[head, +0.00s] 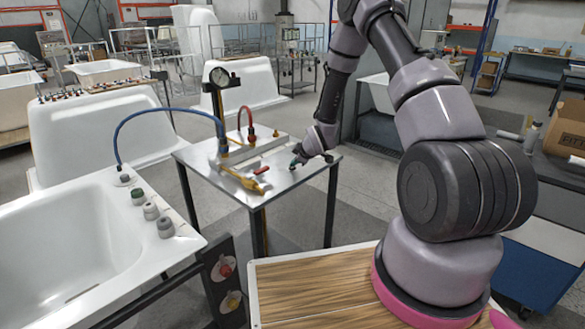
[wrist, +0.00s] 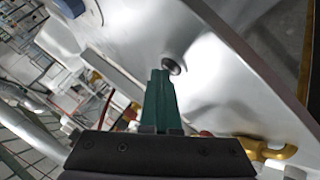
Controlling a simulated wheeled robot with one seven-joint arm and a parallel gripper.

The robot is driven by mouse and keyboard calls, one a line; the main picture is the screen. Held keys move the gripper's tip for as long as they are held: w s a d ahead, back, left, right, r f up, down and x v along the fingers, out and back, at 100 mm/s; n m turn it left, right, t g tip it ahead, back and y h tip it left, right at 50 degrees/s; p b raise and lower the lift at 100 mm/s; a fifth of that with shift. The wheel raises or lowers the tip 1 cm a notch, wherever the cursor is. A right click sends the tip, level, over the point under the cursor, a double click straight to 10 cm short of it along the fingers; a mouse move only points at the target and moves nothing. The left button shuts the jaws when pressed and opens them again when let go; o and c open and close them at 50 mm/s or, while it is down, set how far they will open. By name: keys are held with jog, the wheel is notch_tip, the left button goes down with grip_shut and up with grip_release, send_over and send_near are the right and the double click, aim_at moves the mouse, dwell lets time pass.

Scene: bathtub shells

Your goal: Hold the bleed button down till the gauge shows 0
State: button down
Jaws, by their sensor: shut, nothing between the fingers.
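A round dark button in a metal ring (wrist: 173,65), seemingly the bleed button, is set in the shiny plate in the wrist view. My gripper (head: 296,162) is low over the right part of the metal table (head: 296,179). In the wrist view its green fingers (wrist: 160,74) are shut and empty, with the tips right beside the button in the picture. I cannot tell whether they touch it.
A brass valve (head: 244,180) with a red handle stands at the table's front. A panel with red and yellow parts (head: 225,282) stands in front.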

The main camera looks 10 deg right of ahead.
aim_at(295, 169)
jog(key=shift+r, duration=0.1)
dwell(0.4)
jog(key=shift+r, duration=0.7)
jog(key=shift+r, duration=2.55)
